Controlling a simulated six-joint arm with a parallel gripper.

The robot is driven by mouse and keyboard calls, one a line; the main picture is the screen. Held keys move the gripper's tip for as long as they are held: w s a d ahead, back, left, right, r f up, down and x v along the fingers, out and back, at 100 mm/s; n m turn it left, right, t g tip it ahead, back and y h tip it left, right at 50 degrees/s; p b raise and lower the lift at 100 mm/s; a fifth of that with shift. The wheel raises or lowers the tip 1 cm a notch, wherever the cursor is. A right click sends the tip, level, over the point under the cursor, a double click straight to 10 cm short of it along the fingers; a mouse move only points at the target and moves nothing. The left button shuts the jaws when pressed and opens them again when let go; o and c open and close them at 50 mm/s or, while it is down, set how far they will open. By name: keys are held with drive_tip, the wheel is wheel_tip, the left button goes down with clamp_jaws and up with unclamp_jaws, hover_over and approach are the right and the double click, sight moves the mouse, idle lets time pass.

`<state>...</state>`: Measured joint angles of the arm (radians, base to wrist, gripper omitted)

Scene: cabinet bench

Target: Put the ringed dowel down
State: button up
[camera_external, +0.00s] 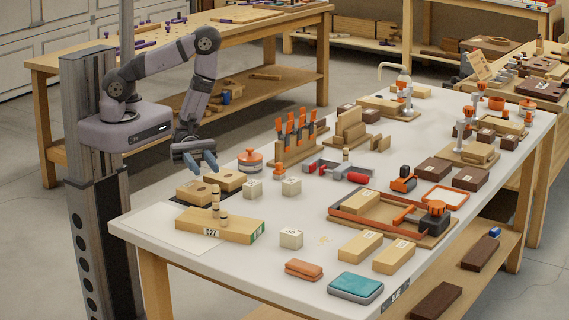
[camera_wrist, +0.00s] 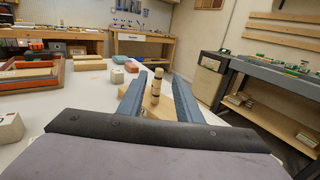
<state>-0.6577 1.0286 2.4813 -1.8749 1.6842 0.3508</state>
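The ringed dowel (camera_external: 215,200) is light wood with dark bands. It stands upright on a light wooden block marked 027 (camera_external: 238,232) at the near left of the table. In the wrist view, the dowel (camera_wrist: 156,86) shows between the two blue-grey fingers, with gaps on both sides. My gripper (camera_external: 203,162) is open and empty. In the external view it is above and a little behind the dowel, apart from it. A short light peg (camera_external: 222,220) shows beside the dowel's foot. The block (camera_wrist: 158,110) is partly hidden by my gripper in the wrist view.
Small pale cubes (camera_external: 291,238) stand right of the block. Flat wooden pieces on a dark mat (camera_external: 193,192) lie behind it. An orange-lidded round pot (camera_external: 250,160) and a rack with orange handles (camera_external: 296,135) stand farther back. A white sheet (camera_external: 150,222) lies clear at left.

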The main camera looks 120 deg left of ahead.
drive_tip(key=shift+s+a, duration=0.2)
drive_tip(key=shift+s, duration=0.25)
drive_tip(key=s+d+r+m+g+h, duration=0.3)
drive_tip(key=s+d+m+g+h, duration=0.1)
drive_tip(key=s+d+m+g, duration=1.05)
drive_tip(key=s+a+f+m+g+y, duration=0.4)
drive_tip(key=s+a+m+g+y, duration=0.15)
drive_tip(key=a+m+y, duration=0.3)
drive_tip(key=w+a+r+m+t+y, duration=0.2)
drive_tip(key=w+a+m+t+y, duration=0.3)
drive_tip(key=w+a+m, duration=0.1)
drive_tip(key=shift+w+a+r, duration=0.15)
drive_tip(key=shift+w+a, duration=0.15)
drive_tip(key=shift+a, duration=0.45)
